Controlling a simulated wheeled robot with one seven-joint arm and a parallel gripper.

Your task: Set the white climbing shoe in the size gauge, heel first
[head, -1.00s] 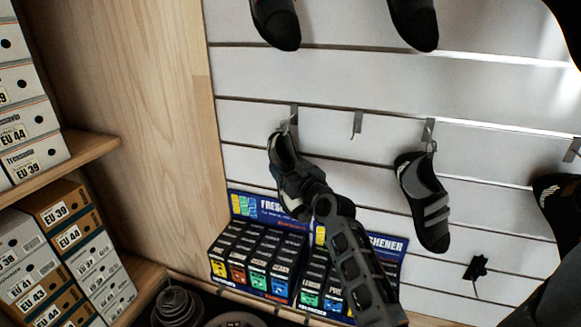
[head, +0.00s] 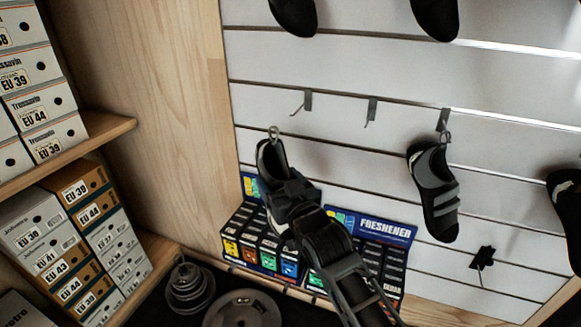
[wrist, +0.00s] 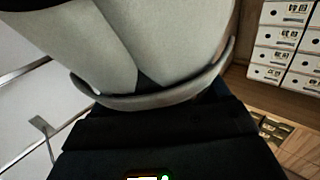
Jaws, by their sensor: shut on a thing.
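The held climbing shoe (head: 266,160) hangs opening-up with a pull loop at its top, left of centre in the head view. It looks dark and shaded there, with a pale patch low down. In the wrist view its pale grey-white surface (wrist: 175,45) fills the upper middle, very close. My gripper (head: 288,190) is shut on the shoe, covering much of its middle and lower part. The shoe is off the wall and its loop is clear of the hook (head: 305,101).
A black-grey shoe (head: 434,195) hangs to the right on the slatted wall (head: 350,65). An empty hook (head: 370,110) is between. Shoe boxes (head: 75,255) fill shelves at left. Round weights (head: 243,310) lie at the bottom.

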